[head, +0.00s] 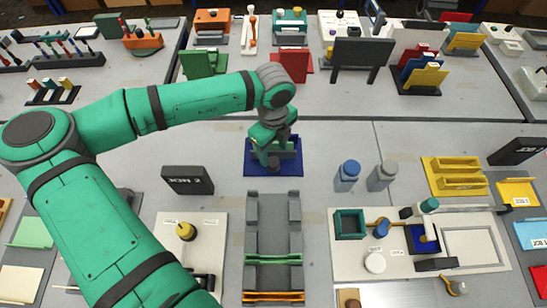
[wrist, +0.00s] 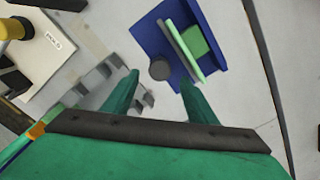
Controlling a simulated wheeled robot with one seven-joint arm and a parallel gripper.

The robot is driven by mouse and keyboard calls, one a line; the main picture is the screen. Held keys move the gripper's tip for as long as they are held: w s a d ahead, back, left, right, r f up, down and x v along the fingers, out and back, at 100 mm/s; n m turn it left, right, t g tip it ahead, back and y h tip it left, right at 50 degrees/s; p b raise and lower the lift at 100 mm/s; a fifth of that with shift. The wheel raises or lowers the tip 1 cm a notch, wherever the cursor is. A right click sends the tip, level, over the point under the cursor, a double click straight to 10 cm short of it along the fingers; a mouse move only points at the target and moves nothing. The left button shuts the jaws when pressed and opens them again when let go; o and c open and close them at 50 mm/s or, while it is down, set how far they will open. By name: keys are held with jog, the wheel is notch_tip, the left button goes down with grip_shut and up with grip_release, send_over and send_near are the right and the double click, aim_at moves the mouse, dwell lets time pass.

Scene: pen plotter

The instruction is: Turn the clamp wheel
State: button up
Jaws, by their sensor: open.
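A dark round knob (wrist: 160,69), which looks like the clamp wheel, sits at the edge of a blue base (wrist: 144,33) in the wrist view. In the head view the blue base (head: 259,168) lies at the middle of the table, partly hidden by my arm's end. My gripper (wrist: 159,79) is open and empty, its two green fingers pointing toward the knob from either side in the picture. I cannot tell whether they touch it.
A black box (head: 188,180) stands left of the base, and a blue bottle (head: 347,176) and a grey bottle (head: 382,176) stand to the right. A grey rail fixture (head: 265,225) lies in front. A white board (head: 184,252) with a yellow knob (head: 186,231) is front left.

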aim_at(273, 162)
jog(key=shift+f, duration=2.95)
jog(key=shift+s, duration=0.1)
jog(key=c, duration=1.1)
